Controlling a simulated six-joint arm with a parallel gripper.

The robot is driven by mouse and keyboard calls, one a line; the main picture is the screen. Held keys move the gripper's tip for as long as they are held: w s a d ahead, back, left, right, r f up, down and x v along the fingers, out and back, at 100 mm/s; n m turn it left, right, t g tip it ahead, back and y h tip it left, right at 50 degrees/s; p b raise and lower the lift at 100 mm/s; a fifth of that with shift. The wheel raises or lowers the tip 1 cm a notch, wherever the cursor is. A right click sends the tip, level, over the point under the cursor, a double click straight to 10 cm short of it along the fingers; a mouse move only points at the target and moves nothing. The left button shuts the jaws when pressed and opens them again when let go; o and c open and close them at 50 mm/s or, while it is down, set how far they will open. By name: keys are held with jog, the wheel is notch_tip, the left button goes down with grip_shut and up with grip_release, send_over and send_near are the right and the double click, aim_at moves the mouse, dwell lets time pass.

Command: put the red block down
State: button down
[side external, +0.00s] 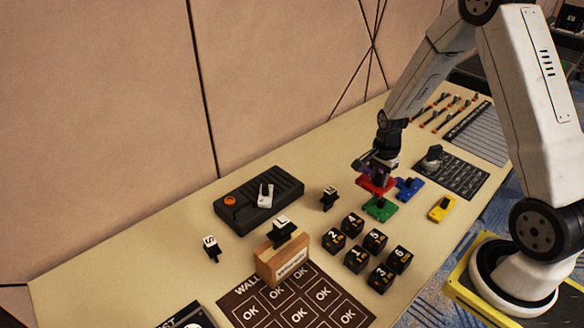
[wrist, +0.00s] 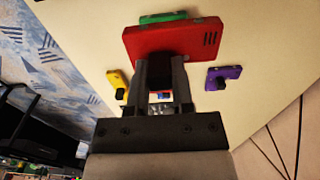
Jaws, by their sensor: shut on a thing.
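The red block (side external: 372,184) is a flat red piece, held by my gripper (side external: 380,171). In the wrist view the red block (wrist: 178,38) looks large and near, and my gripper's two fingers (wrist: 160,70) are shut on its black knob. The red block appears held above the table, partly covering the green block (side external: 380,209) in both views. In the wrist view only an edge of the green block (wrist: 163,17) shows. The gap beneath the red block is hard to judge.
A blue block (side external: 409,188) lies right of the green one, and a yellow block (side external: 441,208) farther right. A purple block (wrist: 223,78) shows in the wrist view. Black numbered cubes (side external: 358,259) stand in front. A dark panel (side external: 455,175) lies behind right.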

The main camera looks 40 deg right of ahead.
jog(key=w+d+f, duration=0.1)
jog(key=w+f, duration=0.1)
jog(key=w, duration=0.2)
jog(key=w+d+f, duration=0.1)
jog(key=w+f, duration=0.2)
jog(key=w+d+f, duration=0.2)
jog(key=w+f, duration=0.1)
jog(key=w, duration=0.1)
jog(key=shift+w+f, duration=0.1)
jog(key=shift+w, duration=0.2)
jog(key=shift+w+d+f, duration=0.25)
jog(key=shift+w+f, duration=0.3)
jog(key=shift+w+f, duration=0.25)
jog(key=shift+f, duration=1.6)
jog(key=shift+f, duration=0.1)
jog(key=shift+c, duration=2.4)
grip_release()
